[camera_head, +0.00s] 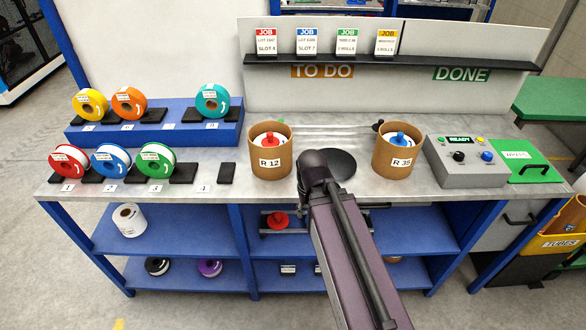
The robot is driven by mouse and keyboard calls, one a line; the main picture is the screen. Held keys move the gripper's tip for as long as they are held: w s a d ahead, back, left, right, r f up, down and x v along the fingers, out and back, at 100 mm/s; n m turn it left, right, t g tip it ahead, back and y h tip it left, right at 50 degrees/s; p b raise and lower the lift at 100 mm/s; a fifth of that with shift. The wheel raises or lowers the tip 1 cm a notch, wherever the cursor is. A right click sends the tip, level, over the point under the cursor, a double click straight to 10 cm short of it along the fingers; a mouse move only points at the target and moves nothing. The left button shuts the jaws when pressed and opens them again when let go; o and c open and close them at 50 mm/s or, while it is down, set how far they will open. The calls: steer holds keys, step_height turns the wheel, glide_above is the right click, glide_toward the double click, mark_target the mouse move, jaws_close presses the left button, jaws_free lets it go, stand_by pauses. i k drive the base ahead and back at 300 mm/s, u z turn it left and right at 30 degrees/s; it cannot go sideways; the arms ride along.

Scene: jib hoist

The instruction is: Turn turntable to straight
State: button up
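A black round disc (341,163) lies on the metal bench top between two brown tubs; it may be the turntable. My arm covers its left part, and I cannot make out any mark showing which way it is turned. My arm reaches up from the bottom of the view to a dark rounded joint just left of the disc. The fingers of my gripper do not show.
A grey control box (465,163) reading READY stands right, beside a green plate (537,167). Coloured spools stand left on the bench (215,181) and blue riser (160,136).

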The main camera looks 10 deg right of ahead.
mark_target(342, 166)
steer(key=u, duration=0.75)
steer(key=k, duration=0.9)
steer(key=z, duration=1.15)
steer(key=i, duration=0.5)
steer(key=u, duration=0.1)
